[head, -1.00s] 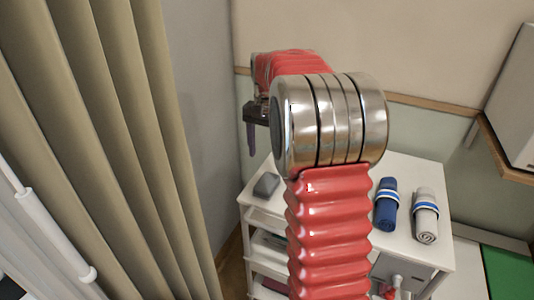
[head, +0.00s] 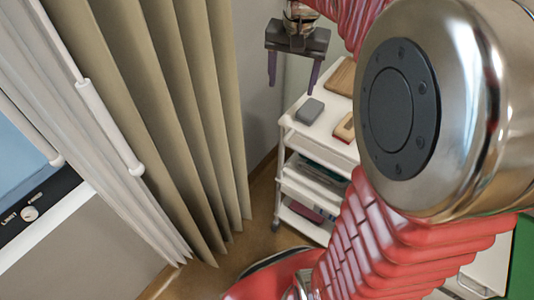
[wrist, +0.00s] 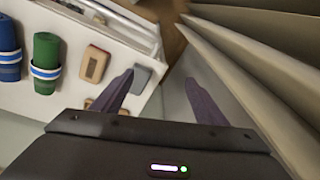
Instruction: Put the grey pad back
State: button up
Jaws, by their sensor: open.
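The grey pad (head: 309,111) lies flat on the white trolley's top (head: 318,133), near its left edge. It also shows in the wrist view (wrist: 141,79), partly behind the left finger. My gripper (head: 292,77) is open, with its two purple fingers apart and nothing between them. In the head view it appears above and slightly left of the pad. In the wrist view my gripper (wrist: 159,80) has its left finger overlapping the pad's left side, while its right finger lies over the gap beside the curtain. I cannot tell the height between fingers and pad.
A wood-coloured block (wrist: 95,64), a green roll (wrist: 46,62) and a blue roll (wrist: 9,52) lie on the trolley. Lower shelves hold flat items (head: 318,173). A beige curtain (head: 185,110) hangs close to the left. My arm hides much of the trolley.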

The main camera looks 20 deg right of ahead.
jog(key=s+a+f+n+t, duration=0.1)
jog(key=s+a+n+t, duration=0.1)
jog(key=s+a+n, duration=0.2)
jog(key=s+a+f+n+t, duration=0.1)
jog(key=s+a+n, duration=0.3)
jog(key=s+a, duration=0.6)
jog(key=shift+s+a+f+t+y, duration=0.3)
jog(key=shift+s+f+t, duration=0.1)
jog(key=shift+s, duration=1.3)
